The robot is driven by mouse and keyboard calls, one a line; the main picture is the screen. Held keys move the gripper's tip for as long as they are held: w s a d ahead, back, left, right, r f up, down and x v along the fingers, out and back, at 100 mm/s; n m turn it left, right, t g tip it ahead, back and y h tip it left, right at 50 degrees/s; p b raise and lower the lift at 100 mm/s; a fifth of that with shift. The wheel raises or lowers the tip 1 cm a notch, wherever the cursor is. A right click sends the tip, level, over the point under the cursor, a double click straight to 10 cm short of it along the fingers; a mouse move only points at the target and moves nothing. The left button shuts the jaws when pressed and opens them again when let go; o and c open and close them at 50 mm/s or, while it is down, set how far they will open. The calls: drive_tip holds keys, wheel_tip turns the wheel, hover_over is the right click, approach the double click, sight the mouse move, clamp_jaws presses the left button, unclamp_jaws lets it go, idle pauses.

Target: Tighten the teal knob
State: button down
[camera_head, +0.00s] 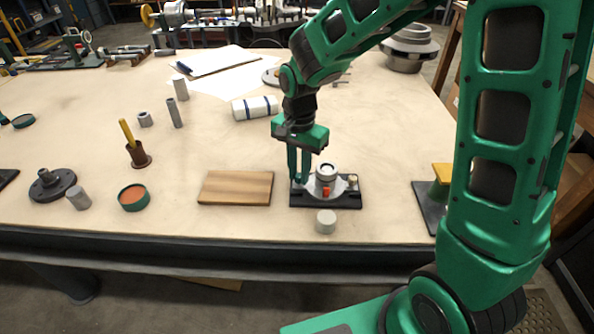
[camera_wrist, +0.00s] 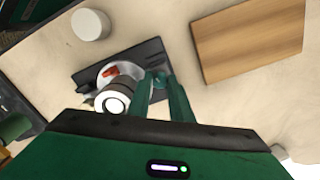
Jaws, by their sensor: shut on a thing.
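The split casing (camera_head: 326,184), a pale grey round body with a dark-centred top ring, sits on a black base plate (camera_head: 345,200) near the table's front. An orange-red part (camera_head: 326,191) shows on its front, also visible in the wrist view (camera_wrist: 109,72). My gripper (camera_head: 299,181) points down at the casing's left side. In the wrist view, my fingertips (camera_wrist: 158,84) are closed around the small teal knob (camera_wrist: 156,75) beside the casing (camera_wrist: 113,98). The fingers hide much of the knob, and its thread and seating cannot be seen.
A wooden board (camera_head: 236,188) lies left of the base plate. A grey cylinder (camera_head: 325,221) stands just in front. A dark stand with a yellow top (camera_head: 442,173) is to the right.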

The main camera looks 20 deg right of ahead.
sight(299, 175)
drive_tip(key=shift+m, duration=1.1)
drive_tip(key=c, duration=1.6)
unclamp_jaws()
wheel_tip(299, 175, up, 11)
drive_tip(key=shift+w+f, duration=0.1)
